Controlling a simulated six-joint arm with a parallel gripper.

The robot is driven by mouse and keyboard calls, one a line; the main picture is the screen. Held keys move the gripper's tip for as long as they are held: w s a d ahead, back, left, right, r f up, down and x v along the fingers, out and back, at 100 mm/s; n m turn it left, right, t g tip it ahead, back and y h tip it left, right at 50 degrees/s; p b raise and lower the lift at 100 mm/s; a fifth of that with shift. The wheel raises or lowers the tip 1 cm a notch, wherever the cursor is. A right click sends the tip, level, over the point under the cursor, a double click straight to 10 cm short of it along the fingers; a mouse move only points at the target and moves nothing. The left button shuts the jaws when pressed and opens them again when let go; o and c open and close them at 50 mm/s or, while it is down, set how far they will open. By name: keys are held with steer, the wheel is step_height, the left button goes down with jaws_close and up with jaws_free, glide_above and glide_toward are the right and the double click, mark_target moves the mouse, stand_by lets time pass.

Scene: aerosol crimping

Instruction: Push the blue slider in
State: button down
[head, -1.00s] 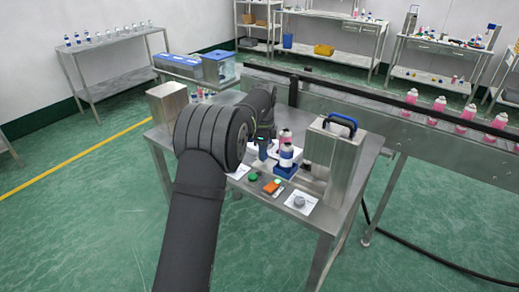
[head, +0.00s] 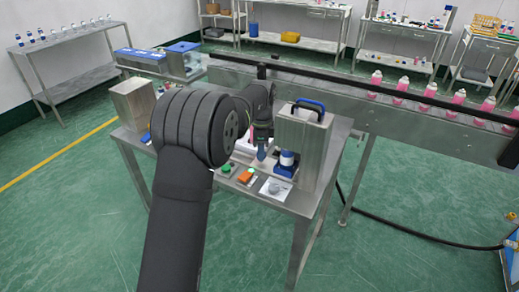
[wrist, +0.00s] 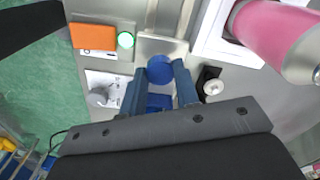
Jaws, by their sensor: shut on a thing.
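The blue slider (head: 285,170) lies low at the opening of the metal crimping machine (head: 309,138) in the head view. A white bottle (head: 287,159) with a blue band stands upright on it, within the machine's opening. My gripper (head: 261,153) is low over the table, just left of the machine. In the wrist view my gripper (wrist: 161,70) has its two blue fingers on either side of a round blue part of the slider (wrist: 159,71). More of the slider's blue shows between the fingers below. My gripper body hides the bottle in the wrist view.
A green button (wrist: 125,40) and an orange box (wrist: 93,37) sit beside the gripper. A sheet with a grey knob (wrist: 98,96) is near them. A pink can (wrist: 275,30) stands close on the other side. A conveyor (head: 400,105) runs behind the table.

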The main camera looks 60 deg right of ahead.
steer(key=c, duration=1.1)
jaws_free()
steer(key=shift+s, duration=0.3)
step_height(320, 180, up, 18)
steer(key=shift+f, duration=0.2)
steer(key=shift+f, duration=0.15)
step_height(320, 180, down, 17)
steer(key=shift+w+f, duration=0.15)
steer(key=shift+w, duration=0.1)
